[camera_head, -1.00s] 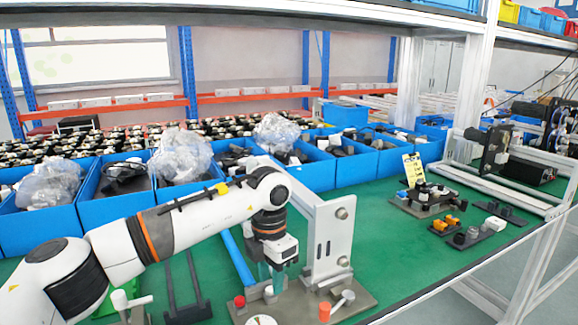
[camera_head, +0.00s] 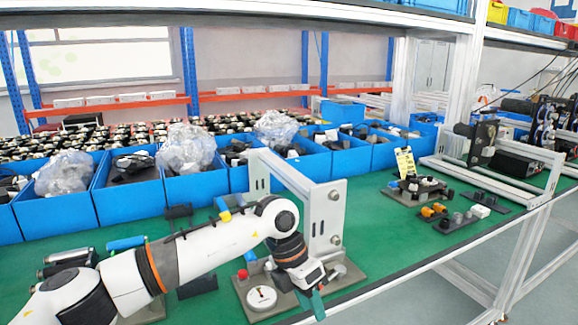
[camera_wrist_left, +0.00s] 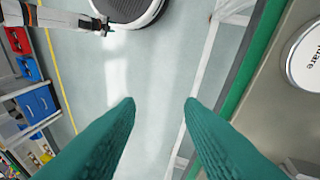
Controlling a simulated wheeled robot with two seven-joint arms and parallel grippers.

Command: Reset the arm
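My left arm comes in from the lower left in the head view. Its gripper (camera_head: 316,303) points down at the front edge of the green table (camera_head: 400,237), in front of a grey fixture with an upright metal frame (camera_head: 327,215). In the left wrist view the two green fingers (camera_wrist_left: 160,102) are spread apart with nothing between them. Beyond them are the floor and the table edge. My right gripper is not clearly seen in the head view.
A round white dial (camera_head: 262,298) and a red knob (camera_head: 242,274) sit on the fixture's base beside the gripper. Blue bins (camera_head: 125,198) with bagged parts line the back. Small fixtures (camera_head: 418,190) stand to the right. The green surface between is clear.

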